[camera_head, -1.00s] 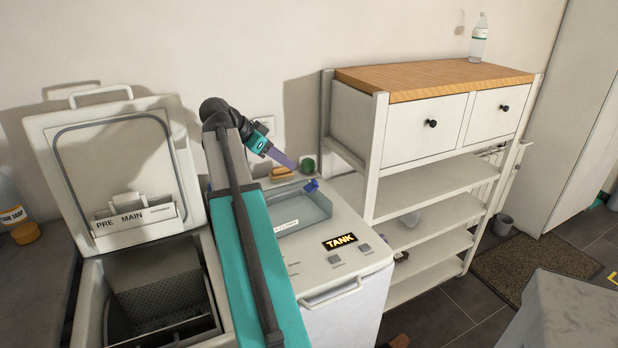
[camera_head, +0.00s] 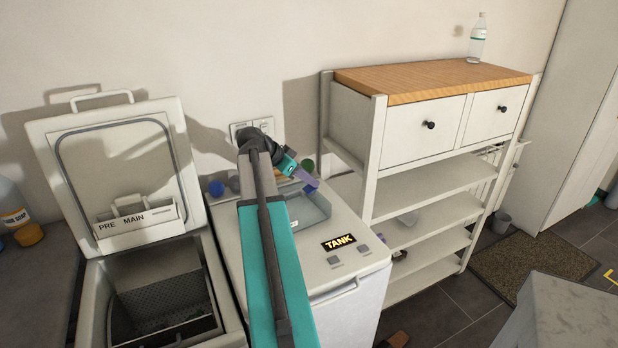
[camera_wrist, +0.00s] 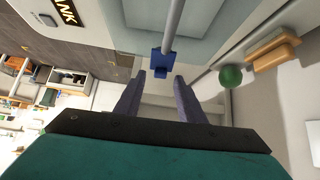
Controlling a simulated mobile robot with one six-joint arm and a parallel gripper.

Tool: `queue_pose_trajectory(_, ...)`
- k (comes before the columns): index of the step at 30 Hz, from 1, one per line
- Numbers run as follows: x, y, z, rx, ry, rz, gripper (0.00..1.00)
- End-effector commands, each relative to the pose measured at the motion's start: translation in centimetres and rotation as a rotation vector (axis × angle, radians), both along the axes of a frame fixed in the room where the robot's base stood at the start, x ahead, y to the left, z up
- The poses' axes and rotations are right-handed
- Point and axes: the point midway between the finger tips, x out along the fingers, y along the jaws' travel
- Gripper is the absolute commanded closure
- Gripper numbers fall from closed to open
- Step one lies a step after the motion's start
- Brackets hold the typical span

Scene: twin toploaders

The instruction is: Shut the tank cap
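The right machine (camera_head: 352,262) carries a lit TANK label (camera_head: 339,242); the label also shows in the wrist view (camera_wrist: 67,11). A blue-grey panel (camera_head: 310,208) lies in its top. A small blue part (camera_wrist: 162,62), which may be the tank cap or its catch, sits at the end of a grey bar in the wrist view. My gripper (camera_wrist: 159,76) is open, its purple fingers spread either side of and just short of the blue part. In the head view my gripper (camera_head: 306,181) is over the panel's back right; the blue part is not clearly visible there.
The left machine's lid (camera_head: 130,170) stands open with a PRE/MAIN drawer (camera_head: 137,222). A green ball (camera_head: 308,165) and a blue ball (camera_head: 216,188) are behind the right machine's panel. A wooden block (camera_wrist: 272,50) is near the green ball. A white shelf unit (camera_head: 430,190) stands right.

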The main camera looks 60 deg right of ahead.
Motion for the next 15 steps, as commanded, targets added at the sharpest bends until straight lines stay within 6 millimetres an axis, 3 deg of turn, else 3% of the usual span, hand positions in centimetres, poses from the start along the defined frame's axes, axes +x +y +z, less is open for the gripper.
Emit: queue_pose_trajectory(15, -0.40, -0.73, -0.93, 0.000, -0.001, 0.001, 0.64)
